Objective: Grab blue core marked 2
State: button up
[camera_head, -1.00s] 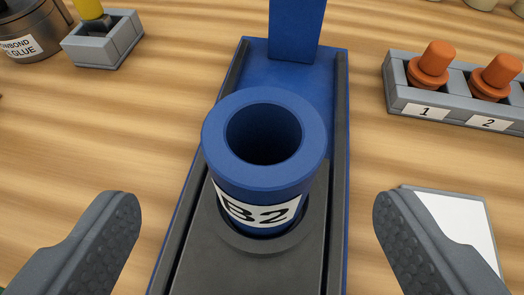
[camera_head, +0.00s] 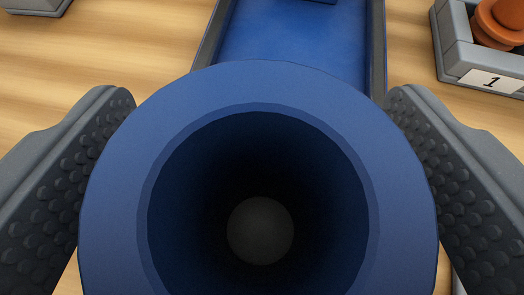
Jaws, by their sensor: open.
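The blue core (camera_head: 285,88) fills the middle of the view, seen from almost straight above into its dark hollow bore. Its B2 label showed earlier and is now hidden below the frame or behind the rim. My gripper (camera_head: 262,125) is open, with one dark studded finger on each side of the core. The fingers look very near the core's sides; I cannot tell whether they touch it. A grey round spot shows at the bottom of the bore.
The blue tray (camera_head: 290,40) with dark side rails runs away behind the core. A grey rack (camera_head: 450,50) marked 1 holds an orange piece (camera_head: 498,22) at the upper right. A grey block (camera_head: 38,5) is at the upper left. Bare wood lies between.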

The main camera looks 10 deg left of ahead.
jog(key=c, duration=1.2)
jog(key=shift+o, duration=0.2)
jog(key=shift+w, duration=0.1)
